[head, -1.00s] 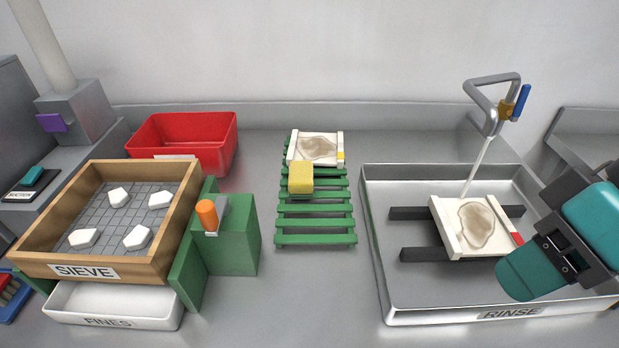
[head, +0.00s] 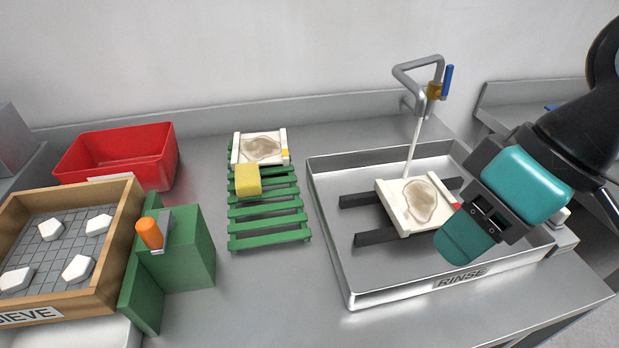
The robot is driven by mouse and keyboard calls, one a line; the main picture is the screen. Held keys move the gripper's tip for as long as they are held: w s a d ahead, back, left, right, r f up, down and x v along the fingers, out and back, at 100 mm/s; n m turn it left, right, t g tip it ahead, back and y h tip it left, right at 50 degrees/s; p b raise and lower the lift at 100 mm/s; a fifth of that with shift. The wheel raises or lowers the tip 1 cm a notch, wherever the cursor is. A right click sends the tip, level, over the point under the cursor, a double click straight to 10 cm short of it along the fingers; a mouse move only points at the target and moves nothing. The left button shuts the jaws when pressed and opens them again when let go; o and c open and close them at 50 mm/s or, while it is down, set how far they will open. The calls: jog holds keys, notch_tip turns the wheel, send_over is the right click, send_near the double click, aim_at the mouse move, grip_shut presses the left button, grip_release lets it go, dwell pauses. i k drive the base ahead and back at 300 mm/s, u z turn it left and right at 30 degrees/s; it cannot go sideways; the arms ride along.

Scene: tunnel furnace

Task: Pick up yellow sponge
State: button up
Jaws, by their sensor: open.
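My gripper (head: 462,236) is to the right, over the right part of the metal rinse tray, well apart from the sponge. It is open. Its teal finger part overlaps the near right corner of the tile in the tray in this view; I cannot tell whether they touch.
A green block with an orange handle (head: 186,248), a wooden sieve (head: 118,240) and a red bin (head: 118,152) stand left. The counter between rack and tray is clear.

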aim_at(246, 177)
jog(key=z, duration=2)
jog(key=k, duration=1.2)
jog(key=u, duration=2.05)
jog(key=i, duration=0.55)
